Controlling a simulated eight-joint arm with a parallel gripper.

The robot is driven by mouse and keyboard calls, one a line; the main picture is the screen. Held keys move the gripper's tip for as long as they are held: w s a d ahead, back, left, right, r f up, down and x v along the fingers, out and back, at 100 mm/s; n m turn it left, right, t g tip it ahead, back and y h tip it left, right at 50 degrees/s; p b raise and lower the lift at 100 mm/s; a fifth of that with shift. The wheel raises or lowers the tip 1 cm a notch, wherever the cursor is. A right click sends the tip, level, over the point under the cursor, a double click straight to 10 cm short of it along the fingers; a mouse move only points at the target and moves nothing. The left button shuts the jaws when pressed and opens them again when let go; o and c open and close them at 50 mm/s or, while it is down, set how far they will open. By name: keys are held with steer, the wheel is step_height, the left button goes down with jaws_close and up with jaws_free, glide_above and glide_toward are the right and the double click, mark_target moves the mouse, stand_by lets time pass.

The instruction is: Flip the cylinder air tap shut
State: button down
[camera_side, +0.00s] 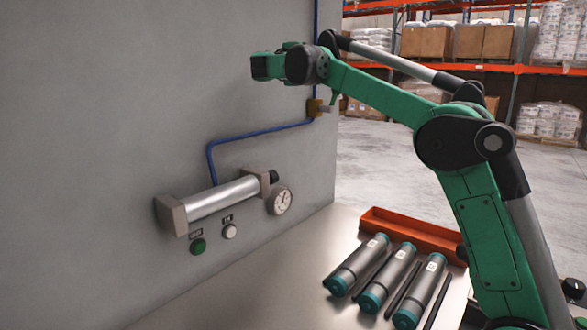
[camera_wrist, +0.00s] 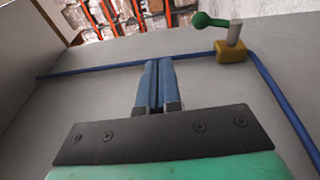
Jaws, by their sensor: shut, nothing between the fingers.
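The air tap has a brass body (camera_side: 315,107) on the grey wall, in line with the blue hose above the cylinder (camera_side: 222,198). In the wrist view the brass body (camera_wrist: 231,51) carries a pale grey stem. In the side view my green wrist is above and left of the tap; the fingertips are not clear there.
The blue hose (camera_side: 260,131) runs along the wall to the cylinder. A gauge (camera_side: 281,201), green button (camera_side: 199,247) and white button (camera_side: 230,231) sit near it. Three teal-capped canisters (camera_side: 388,278) and an orange tray (camera_side: 440,243) occupy the bench. Space before the upper wall is clear.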

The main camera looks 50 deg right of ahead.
steer(key=d+f+n+t+y, duration=0.2)
steer(key=d+n+t+y, duration=0.1)
steer(key=d+n+t, duration=0.25)
steer(key=s+f+n+t+y, duration=0.4)
steer(key=s+n+t+y, duration=0.1)
steer(key=s+t+y, duration=0.1)
steer(key=shift+a+f+t+y, duration=0.4)
steer(key=shift+t+y, duration=0.25)
steer(key=shift+y, duration=0.15)
steer(key=shift+r, duration=0.1)
steer(key=w+d, duration=0.8)
